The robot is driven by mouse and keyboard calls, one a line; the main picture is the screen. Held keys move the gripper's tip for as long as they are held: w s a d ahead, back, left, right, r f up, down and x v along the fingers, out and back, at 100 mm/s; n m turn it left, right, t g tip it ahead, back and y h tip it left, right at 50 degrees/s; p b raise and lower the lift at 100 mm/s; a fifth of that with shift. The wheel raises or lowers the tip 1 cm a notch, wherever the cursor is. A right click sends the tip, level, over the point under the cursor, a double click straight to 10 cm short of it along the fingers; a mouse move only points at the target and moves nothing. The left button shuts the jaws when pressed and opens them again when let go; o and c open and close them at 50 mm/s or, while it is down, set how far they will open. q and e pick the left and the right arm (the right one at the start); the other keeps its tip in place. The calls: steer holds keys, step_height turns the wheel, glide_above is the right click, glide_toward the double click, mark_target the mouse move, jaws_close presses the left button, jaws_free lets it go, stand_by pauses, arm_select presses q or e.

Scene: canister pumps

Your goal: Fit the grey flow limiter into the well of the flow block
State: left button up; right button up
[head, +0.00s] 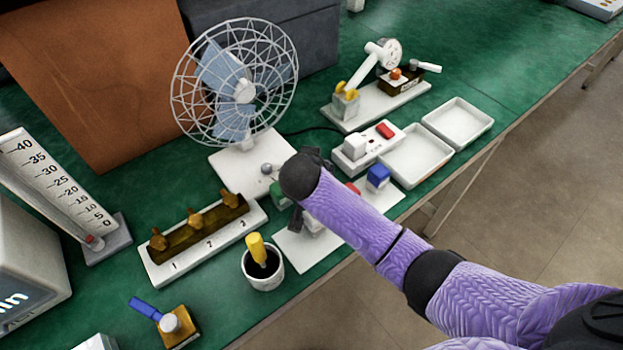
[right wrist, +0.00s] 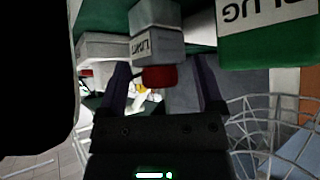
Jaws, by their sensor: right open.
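The grey flow limiter (right wrist: 157,46), a pale block with upside-down lettering, shows in the right wrist view beyond the fingers. In the head view a pale grey block (head: 313,226), likely the same one, sits on a white plate (head: 290,255), partly hidden by my arm. My right gripper (head: 303,176) is over the back of this plate; its fingers, seen in the right wrist view (right wrist: 163,68), are apart with nothing clearly held. A dark brass block (head: 402,84) with a label stands at the back right; I cannot tell whether it is the flow block. My left gripper is out of view.
A green block (head: 279,194) marked PLUG, a red piece (head: 353,188) and a blue block (head: 378,176) are close by. The caged fan (head: 243,90) stands behind. A cup (head: 264,280) stands left of the plate. Two empty trays (head: 415,165) are at right.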

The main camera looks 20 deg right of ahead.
jaws_close()
stand_by(0.3)
